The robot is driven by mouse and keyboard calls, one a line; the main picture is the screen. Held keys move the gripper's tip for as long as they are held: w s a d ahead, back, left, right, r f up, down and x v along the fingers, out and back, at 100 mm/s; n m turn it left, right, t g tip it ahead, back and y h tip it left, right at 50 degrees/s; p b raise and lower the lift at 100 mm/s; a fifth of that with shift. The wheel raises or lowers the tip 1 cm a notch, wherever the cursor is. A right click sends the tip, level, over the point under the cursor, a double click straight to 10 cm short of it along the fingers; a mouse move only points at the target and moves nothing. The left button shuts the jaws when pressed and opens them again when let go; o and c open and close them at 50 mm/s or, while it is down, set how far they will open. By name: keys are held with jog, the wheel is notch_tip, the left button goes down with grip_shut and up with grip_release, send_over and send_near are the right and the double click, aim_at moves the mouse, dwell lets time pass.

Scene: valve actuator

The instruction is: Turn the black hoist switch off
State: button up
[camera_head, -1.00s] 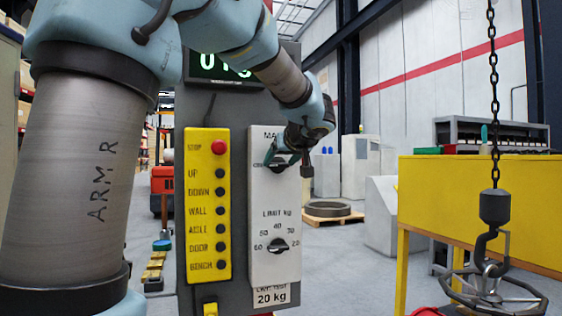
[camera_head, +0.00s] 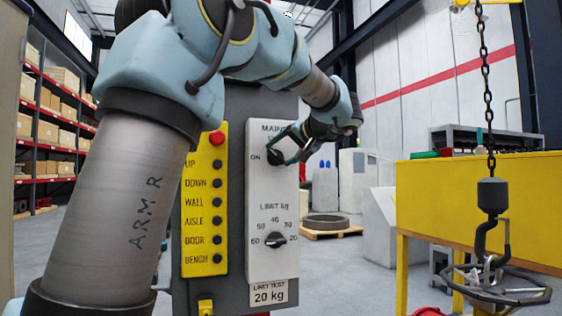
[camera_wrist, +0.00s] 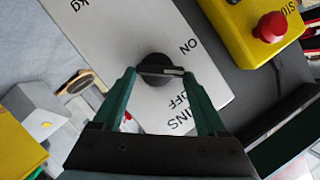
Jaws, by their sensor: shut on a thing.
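The black hoist switch (camera_wrist: 153,85) is a round knob with a light pointer line, on a white panel. In the wrist view it sits between the two green fingers of my gripper (camera_wrist: 159,74), which is shut on it. Its pointer line lies between the ON and OFF marks, aimed at neither squarely. In the head view the switch (camera_head: 274,157) is at the top of the white panel (camera_head: 262,185), below the MAINS label. My gripper (camera_head: 281,154) reaches it from the right and hides part of it and the OFF mark.
A second black knob (camera_head: 275,241), labelled LIMIT kg, is lower on the panel. A yellow button box (camera_head: 196,235) with a red stop button (camera_head: 217,138) stands at its left. A chain hook (camera_head: 491,240) hangs at the right before a yellow bench (camera_head: 455,200).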

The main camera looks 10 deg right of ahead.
jog(key=m, duration=0.1)
jog(key=m+y+b, duration=0.1)
jog(key=m+t+b, duration=0.1)
jog(key=shift+d+f+m+y, duration=0.3)
jog(key=shift+f+y, duration=0.1)
jog(key=shift+d+f+m+t+y+b, duration=0.1)
jog(key=shift+m+t+y+b, duration=0.25)
jog(key=shift+m+b, duration=0.55)
jog(key=shift+d+f+m+t+y+b, duration=0.1)
jog(key=shift+m+t+y+b, duration=0.3)
jog(key=shift+m, duration=0.8)
jog(key=o, duration=1.3)
jog(key=shift+a, duration=0.1)
jog(key=b+v, duration=0.1)
jog(key=v, duration=0.9)
jog(key=shift+s+d+r+b, duration=0.2)
jog(key=shift+s+b, duration=0.1)
jog(key=shift+b, duration=0.1)
